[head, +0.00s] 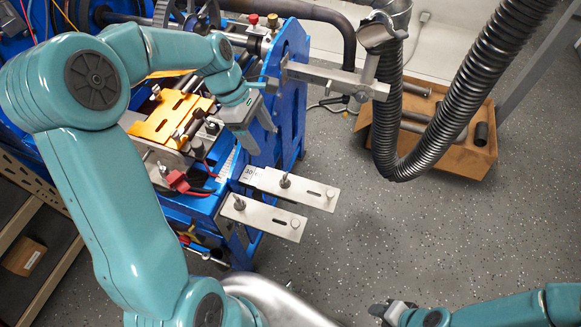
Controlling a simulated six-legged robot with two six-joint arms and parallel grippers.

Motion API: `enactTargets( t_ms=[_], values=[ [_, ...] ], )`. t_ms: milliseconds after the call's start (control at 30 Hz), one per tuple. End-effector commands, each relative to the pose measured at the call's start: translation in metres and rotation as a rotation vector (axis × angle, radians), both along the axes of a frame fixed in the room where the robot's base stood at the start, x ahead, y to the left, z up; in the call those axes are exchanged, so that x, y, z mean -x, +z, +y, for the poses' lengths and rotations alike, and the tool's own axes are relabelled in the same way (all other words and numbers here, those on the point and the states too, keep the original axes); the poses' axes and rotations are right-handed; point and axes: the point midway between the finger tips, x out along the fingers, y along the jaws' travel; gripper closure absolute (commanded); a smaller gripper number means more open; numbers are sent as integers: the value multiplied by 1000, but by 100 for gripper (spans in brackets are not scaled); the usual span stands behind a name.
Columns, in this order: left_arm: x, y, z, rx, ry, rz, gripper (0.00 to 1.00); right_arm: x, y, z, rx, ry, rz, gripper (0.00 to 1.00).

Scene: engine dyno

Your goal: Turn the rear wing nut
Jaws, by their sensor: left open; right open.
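My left gripper (258,128) is open and points down beside the blue engine stand, just right of the orange slotted plate (170,118). Small upright fasteners stand at the plate's edges, one at its back left (156,91) and one near its right end (212,128). Two steel slotted bars (318,194) jut out to the right in front, each with an upright stud. I cannot tell which fastener is the rear wing nut; my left arm and gripper cover part of this area. My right gripper (388,309) is open and empty at the bottom edge, away from the stand.
A blue frame (292,60) stands right behind my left gripper. A steel bracket (330,78) reaches over from it to a ribbed exhaust hose (440,135). A cardboard box (475,155) with pipes sits on the floor.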

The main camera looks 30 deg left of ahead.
Motion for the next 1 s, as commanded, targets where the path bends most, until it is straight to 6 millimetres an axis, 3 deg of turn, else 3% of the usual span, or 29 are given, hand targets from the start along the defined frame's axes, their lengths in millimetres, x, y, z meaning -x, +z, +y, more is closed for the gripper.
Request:
enactTargets(
  t_ms=[233, 700, 1000],
  values=[
    [5, -17, -7, 2, -2, 4, 28, 0, 1, 0, 0, 0, 1, 57],
    [-1, -116, -48, 2, -1, 6, 28, 0, 6, 0, 0, 0, 1, 57],
    [-7, -149, -61, 0, 1, 0, 28, 0, 8, 0, 0, 0, 1, 57]
  ],
)
